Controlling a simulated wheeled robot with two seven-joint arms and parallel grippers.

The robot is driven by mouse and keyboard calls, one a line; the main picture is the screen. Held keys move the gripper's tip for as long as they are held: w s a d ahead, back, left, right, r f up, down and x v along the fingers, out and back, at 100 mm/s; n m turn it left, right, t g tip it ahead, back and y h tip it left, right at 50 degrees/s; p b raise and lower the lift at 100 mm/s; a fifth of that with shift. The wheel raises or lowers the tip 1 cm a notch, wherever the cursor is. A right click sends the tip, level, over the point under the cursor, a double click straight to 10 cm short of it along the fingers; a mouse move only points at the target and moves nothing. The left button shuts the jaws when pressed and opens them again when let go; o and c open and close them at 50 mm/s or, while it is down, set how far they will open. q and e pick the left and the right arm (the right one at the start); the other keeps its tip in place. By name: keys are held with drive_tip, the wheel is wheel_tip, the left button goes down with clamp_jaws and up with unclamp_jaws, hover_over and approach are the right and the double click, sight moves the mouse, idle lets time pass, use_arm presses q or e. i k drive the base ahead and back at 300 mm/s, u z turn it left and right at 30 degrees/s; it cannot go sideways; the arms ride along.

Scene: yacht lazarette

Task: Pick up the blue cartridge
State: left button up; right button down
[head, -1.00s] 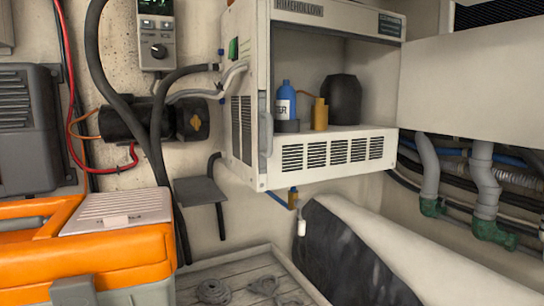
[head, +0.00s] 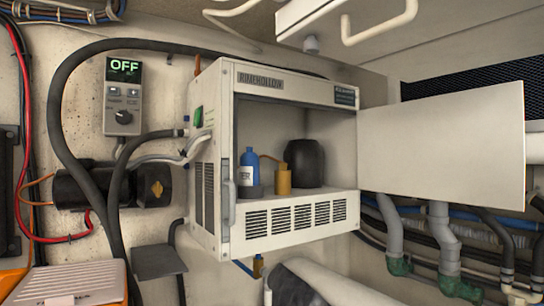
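The blue cartridge (head: 249,168) stands upright inside the open white cabinet marked RIMEHOLLOW (head: 293,220), on its floor toward the left. It has a narrower blue cap and a pale label with dark letters, partly readable. Neither of my grippers is in view.
The cabinet's white door (head: 440,145) stands swung open to the right. A control box (head: 123,97) reading OFF hangs on the left wall above a black pump (head: 115,187). Black hoses run beside the cabinet. A white handle (head: 380,24) juts out above.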

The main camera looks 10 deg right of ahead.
sight(249, 168)
drive_tip(key=u, duration=0.55)
drive_tip(key=k, duration=1.25)
drive_tip(key=u, duration=0.35)
drive_tip(key=i, duration=0.85)
drive_tip(key=z, duration=0.05)
